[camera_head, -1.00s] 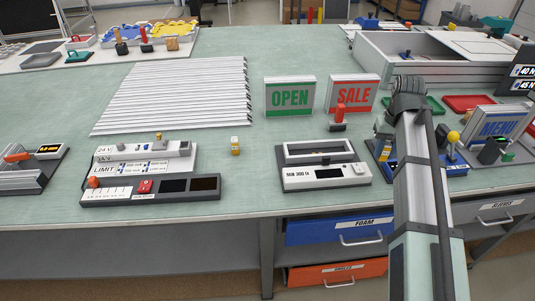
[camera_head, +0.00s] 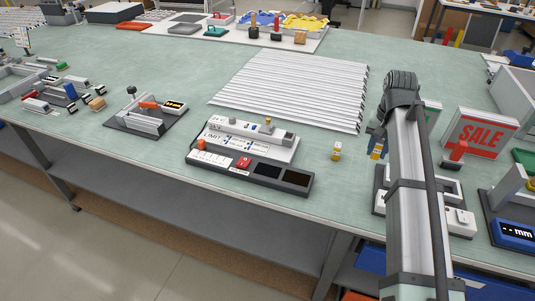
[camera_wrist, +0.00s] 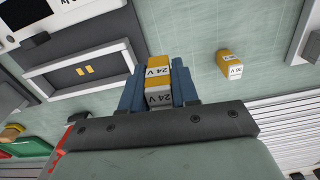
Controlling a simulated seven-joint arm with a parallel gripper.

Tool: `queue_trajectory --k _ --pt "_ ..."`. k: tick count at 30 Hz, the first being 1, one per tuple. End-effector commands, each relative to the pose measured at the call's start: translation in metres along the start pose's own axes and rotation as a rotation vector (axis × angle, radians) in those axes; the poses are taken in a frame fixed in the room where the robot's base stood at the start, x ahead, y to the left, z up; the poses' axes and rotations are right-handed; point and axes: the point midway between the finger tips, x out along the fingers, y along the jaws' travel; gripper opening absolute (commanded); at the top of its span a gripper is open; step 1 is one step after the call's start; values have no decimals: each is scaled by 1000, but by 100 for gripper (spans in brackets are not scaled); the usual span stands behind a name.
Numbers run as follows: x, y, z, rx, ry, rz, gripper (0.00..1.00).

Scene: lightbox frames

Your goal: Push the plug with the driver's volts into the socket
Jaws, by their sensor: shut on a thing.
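My gripper (camera_head: 377,141) is shut on a yellow and grey plug (camera_wrist: 158,72). The plug reads "24 V" in the wrist view, between the two blue fingers (camera_wrist: 158,62). The driver (camera_head: 250,145), a white and grey unit marked LIMIT, stands further left. Its socket is too small to make out.
The white box (camera_head: 459,221) with a recessed frame lies under my arm, partly hidden. A SALE sign (camera_head: 481,135) stands to the right. White ribbed strips (camera_head: 295,88) lie behind the driver. The table between driver and loose plug is clear.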

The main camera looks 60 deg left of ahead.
Motion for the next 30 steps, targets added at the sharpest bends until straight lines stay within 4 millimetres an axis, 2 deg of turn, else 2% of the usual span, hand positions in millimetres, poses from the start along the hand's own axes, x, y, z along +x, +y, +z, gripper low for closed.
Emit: queue_trajectory --k 1,6,9,13,18,22,30 --pt "-1 -21 -1 -12 0 0 0" --pt "-3 -81 5 -38 0 0 0" --pt "-4 -110 10 -49 0 0 0" --pt "-4 -139 16 -60 0 0 0" --pt "-5 -158 21 -67 0 0 0" --pt "2 -163 22 -69 -1 0 0" --pt "42 -162 23 -69 -2 1 0"
